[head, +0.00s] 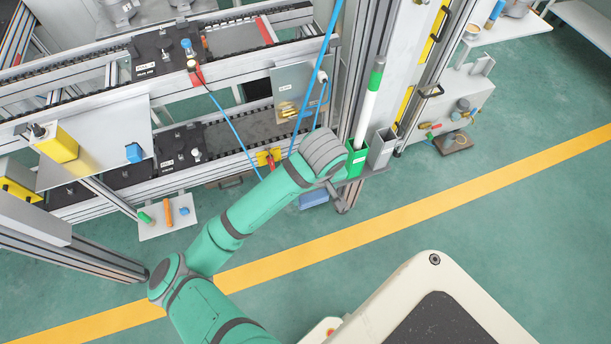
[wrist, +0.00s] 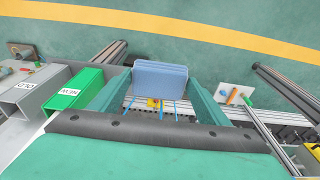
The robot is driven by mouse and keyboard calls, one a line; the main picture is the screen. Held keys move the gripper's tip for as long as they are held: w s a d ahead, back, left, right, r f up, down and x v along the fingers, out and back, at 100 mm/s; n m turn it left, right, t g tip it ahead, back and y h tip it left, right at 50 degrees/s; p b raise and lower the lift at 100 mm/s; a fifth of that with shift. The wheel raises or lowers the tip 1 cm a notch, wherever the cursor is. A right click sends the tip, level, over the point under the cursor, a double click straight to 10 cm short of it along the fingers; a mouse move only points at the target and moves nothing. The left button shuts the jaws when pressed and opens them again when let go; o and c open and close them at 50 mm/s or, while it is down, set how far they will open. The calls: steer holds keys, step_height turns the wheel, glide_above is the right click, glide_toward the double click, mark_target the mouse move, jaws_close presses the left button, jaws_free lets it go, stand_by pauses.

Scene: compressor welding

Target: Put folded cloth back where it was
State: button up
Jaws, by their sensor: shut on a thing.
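The folded cloth (wrist: 160,78) is light blue and layered. In the wrist view it sits between the two green fingers of my gripper (wrist: 158,92), which is shut on it. The cloth is in the air, with the rail and the green floor beyond it. In the head view a blue edge of the cloth (head: 313,199) shows below the end of my arm, left of the post. My arm hides most of the gripper there. The spot where the cloth lay before cannot be told from these frames.
A green bin marked NEW (wrist: 72,92) and a grey bin marked OLD (wrist: 28,94) stand left of my gripper in the wrist view. A small white shelf (head: 168,225) holds small coloured items. Blue cables (head: 229,127) hang before the conveyor (head: 233,72). Open floor lies in front.

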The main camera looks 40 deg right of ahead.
steer(key=w+d+f, duration=0.2)
steer(key=w, duration=0.1)
steer(key=w+d+f, duration=0.2)
steer(key=w+f, duration=0.1)
steer(key=w+d+f, duration=0.2)
steer(key=w+f, duration=0.1)
steer(key=shift+d+f, duration=0.1)
steer(key=shift+f, duration=1.75)
steer(key=o, duration=0.9)
steer(key=shift+f, duration=0.1)
steer(key=r, duration=0.4)
steer(key=s+r, duration=0.1)
steer(key=r, duration=0.7)
steer(key=shift+s+a, duration=0.25)
steer(key=shift+s, duration=0.05)
